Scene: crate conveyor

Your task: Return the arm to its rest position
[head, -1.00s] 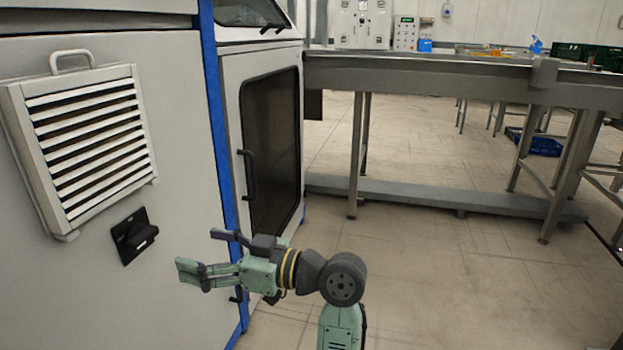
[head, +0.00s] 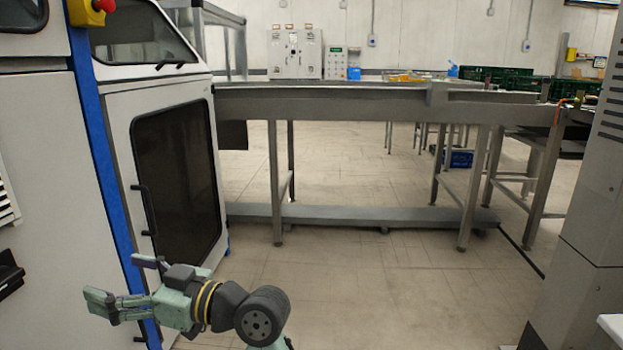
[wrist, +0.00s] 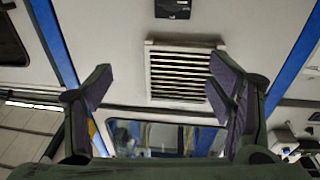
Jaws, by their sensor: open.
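My gripper (head: 118,283) is at the lower left of the head view, in front of the white machine cabinet (head: 45,200). My arm is bent, with the gripper pointing left. The jaws are apart and nothing is between them. In the wrist view, my gripper's two fingers (wrist: 165,100) stand wide apart with purple inner pads, and a louvred vent (wrist: 185,72) shows beyond them. I cannot tell how far the fingers are from the cabinet.
A dark cabinet door (head: 176,180) with a handle is behind my arm. A grey conveyor (head: 340,105) crosses the back, with a low floor beam (head: 350,215) under it. A grey column (head: 585,200) stands at the right. The floor (head: 400,290) between is clear.

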